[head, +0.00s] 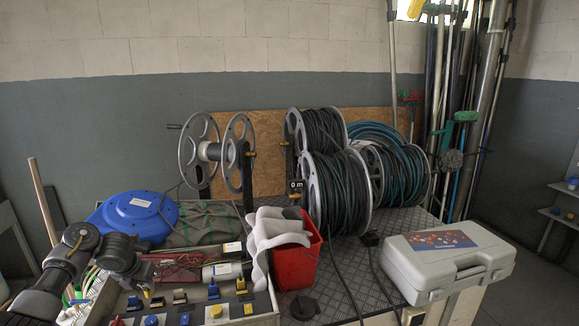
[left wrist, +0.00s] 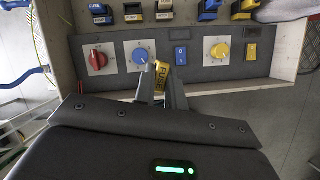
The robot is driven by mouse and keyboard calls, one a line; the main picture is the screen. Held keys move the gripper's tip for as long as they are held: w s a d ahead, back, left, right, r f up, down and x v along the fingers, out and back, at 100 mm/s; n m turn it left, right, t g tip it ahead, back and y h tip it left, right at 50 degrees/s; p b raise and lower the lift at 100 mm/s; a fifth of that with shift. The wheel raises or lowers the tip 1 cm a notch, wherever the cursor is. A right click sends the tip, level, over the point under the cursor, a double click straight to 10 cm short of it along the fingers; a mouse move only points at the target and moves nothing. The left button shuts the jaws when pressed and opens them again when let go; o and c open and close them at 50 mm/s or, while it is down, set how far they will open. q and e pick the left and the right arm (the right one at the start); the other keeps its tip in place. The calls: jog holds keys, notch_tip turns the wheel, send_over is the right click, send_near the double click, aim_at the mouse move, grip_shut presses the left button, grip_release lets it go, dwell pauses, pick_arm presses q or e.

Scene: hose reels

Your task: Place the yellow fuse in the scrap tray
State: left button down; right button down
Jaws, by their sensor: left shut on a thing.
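The yellow fuse (left wrist: 160,75), with dark lettering on its side, is between the fingers of my left gripper (left wrist: 159,86) in the left wrist view. The gripper is shut on it and holds it in front of the control panel (left wrist: 202,69). In the head view my left gripper (head: 146,286) is at the lower left, over the panel's left end, and the fuse is too small there to make out well. I cannot clearly identify the scrap tray. My right gripper does not show.
The panel carries a red knob (left wrist: 96,58), a blue knob (left wrist: 140,56), a yellow knob (left wrist: 220,52) and several blocks. Behind it lie red leads (head: 180,270). A red bucket (head: 298,268) with a pale cloth, a grey case (head: 445,262) and hose reels (head: 340,185) stand rightward.

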pick_arm(q)
jog(key=s+d+r+m+g+h, duration=0.1)
jog(key=s+d+r+m+g, duration=0.1)
jog(key=s+d+r+m, duration=0.45)
jog(key=s+d+r+m+g+h, duration=0.1)
jog(key=d+r+m+h, duration=0.15)
jog(key=d+m, duration=0.75)
jog(key=s+d+r+m+g+h, duration=0.1)
jog(key=s+d+r+m+g, duration=0.3)
jog(key=d, duration=0.9)
jog(key=s+d+m, duration=0.3)
jog(key=s, duration=0.2)
jog(key=s+a+f+m+b, duration=0.2)
jog(key=s+a+f+m, duration=0.1)
jog(key=s+a+f, duration=0.4)
jog(key=s+d+m+g+y, duration=0.1)
jog(key=s+d+m+y, duration=0.1)
jog(key=d+m, duration=0.3)
jog(key=s+d+m+g+y, duration=0.1)
jog(key=d+m, duration=0.3)
jog(key=d, duration=0.5)
jog(key=shift+s+d+r+m+y, duration=0.2)
jog(key=shift+s+r+m+y, duration=0.2)
jog(key=shift+s+y, duration=0.4)
